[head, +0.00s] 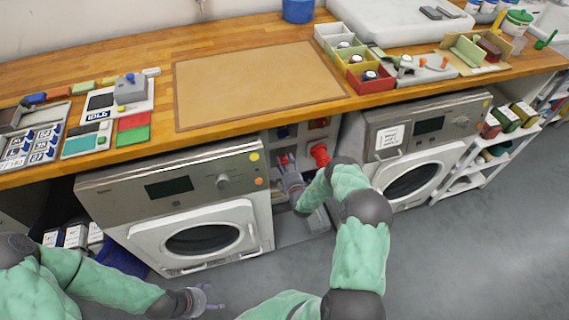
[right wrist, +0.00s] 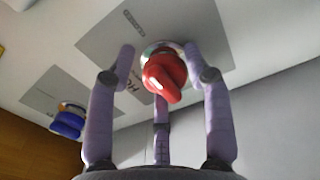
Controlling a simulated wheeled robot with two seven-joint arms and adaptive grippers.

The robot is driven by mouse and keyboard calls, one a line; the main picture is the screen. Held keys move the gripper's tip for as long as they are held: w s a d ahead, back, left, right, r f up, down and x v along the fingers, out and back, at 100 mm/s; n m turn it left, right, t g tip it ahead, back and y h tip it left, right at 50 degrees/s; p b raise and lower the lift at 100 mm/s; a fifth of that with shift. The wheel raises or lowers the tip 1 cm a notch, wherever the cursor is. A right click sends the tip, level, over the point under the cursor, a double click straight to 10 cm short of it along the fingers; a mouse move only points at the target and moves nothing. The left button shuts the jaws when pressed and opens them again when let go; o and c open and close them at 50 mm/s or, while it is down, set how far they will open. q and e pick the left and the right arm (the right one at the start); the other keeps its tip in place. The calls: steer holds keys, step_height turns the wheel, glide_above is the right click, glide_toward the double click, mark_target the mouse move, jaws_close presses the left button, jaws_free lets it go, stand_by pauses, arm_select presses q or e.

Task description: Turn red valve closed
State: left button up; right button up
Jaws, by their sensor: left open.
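The red valve (right wrist: 163,77) has a rounded handle on a round metal base on a pale panel, seen in the right wrist view. My right gripper (right wrist: 159,58) has its fingers spread on both sides of the handle, with a third finger below; I see gaps between the side fingers and the handle. In the head view my right gripper (head: 287,163) reaches into the recess between the two washing machines and partly hides what is there. My left gripper (head: 205,300) is open and empty, low above the floor in front of the left machine.
A blue valve (right wrist: 68,122) sits on the panel to the left in the right wrist view. A red object (head: 320,154) is beside my right gripper. The left washing machine (head: 130,190) and right washing machine (head: 465,118) flank the recess, under the wooden counter (head: 150,72).

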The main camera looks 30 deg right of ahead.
steer(key=shift+o, duration=0.7)
steer(key=shift+d, duration=0.4)
steer(key=shift+s+a, duration=0.2)
steer(key=shift+a, duration=0.1)
steer(key=v, duration=1.1)
steer(key=shift+s, duration=0.3)
steer(key=shift+d+f, duration=0.1)
